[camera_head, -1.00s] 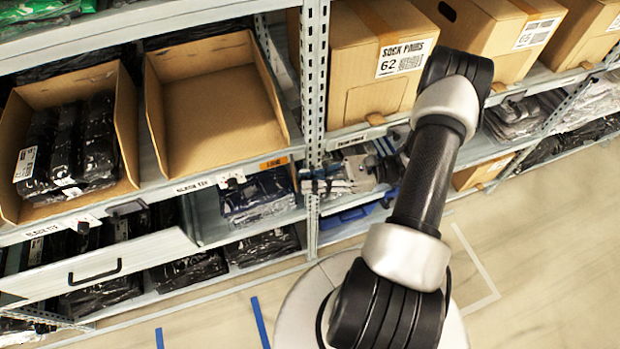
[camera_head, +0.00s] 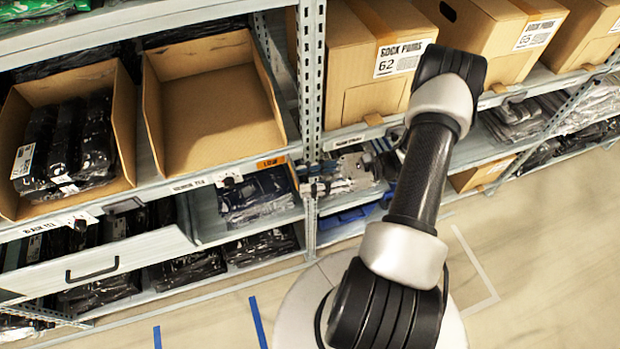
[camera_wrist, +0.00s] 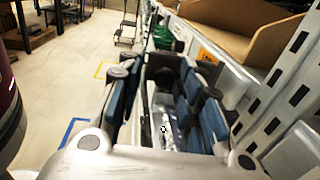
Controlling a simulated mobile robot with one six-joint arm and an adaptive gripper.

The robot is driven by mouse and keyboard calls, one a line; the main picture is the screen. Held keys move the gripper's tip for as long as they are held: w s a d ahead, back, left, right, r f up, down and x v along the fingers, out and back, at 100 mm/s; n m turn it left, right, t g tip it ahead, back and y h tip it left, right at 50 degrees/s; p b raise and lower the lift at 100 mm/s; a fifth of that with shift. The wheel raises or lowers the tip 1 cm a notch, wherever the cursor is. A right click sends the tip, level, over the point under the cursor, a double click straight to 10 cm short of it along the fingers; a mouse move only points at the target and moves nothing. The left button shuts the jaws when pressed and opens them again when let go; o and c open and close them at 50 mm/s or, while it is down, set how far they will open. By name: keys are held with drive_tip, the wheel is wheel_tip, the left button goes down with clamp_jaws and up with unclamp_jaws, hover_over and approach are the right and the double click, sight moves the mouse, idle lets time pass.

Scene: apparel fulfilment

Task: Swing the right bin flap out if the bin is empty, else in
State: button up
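The right bin (camera_head: 220,100) is an open cardboard bin on the shelf in the head view, and its inside looks bare. An orange tag reading "LOW" (camera_head: 271,161) stands at the shelf edge below the bin's right front corner, and an orange tag also shows in the wrist view (camera_wrist: 207,55). I cannot tell for sure whether this tag is the flap. My gripper (camera_head: 318,183) is just right of the tag, by the shelf post. In the wrist view its blue-padded fingers (camera_wrist: 160,75) are apart, with nothing held between them.
The left bin (camera_head: 126,125) holds black bagged garments. A perforated shelf post (camera_head: 311,80) stands beside my gripper. Sock cartons (camera_head: 375,55) fill the right bay. A pulled-out drawer (camera_head: 110,262) juts below the left bin. The floor in front (camera_head: 530,250) is clear.

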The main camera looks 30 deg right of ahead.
drive_tip(key=shift+o, duration=0.2)
drive_tip(key=v, duration=1.2)
drive_tip(key=shift+w, duration=0.1)
drive_tip(key=w+a+r+n+g+h, duration=0.2)
drive_tip(key=a+r+n+g+h, duration=0.7)
drive_tip(key=a+r, duration=0.5)
drive_tip(key=s+a+r+n+t+h, duration=0.6)
drive_tip(key=s+a+r+n+h, duration=0.1)
drive_tip(key=n, duration=0.6)
drive_tip(key=shift+s+a+r+t+h, duration=0.35)
drive_tip(key=shift+s+a+r, duration=0.4)
drive_tip(key=shift+s+r, duration=0.75)
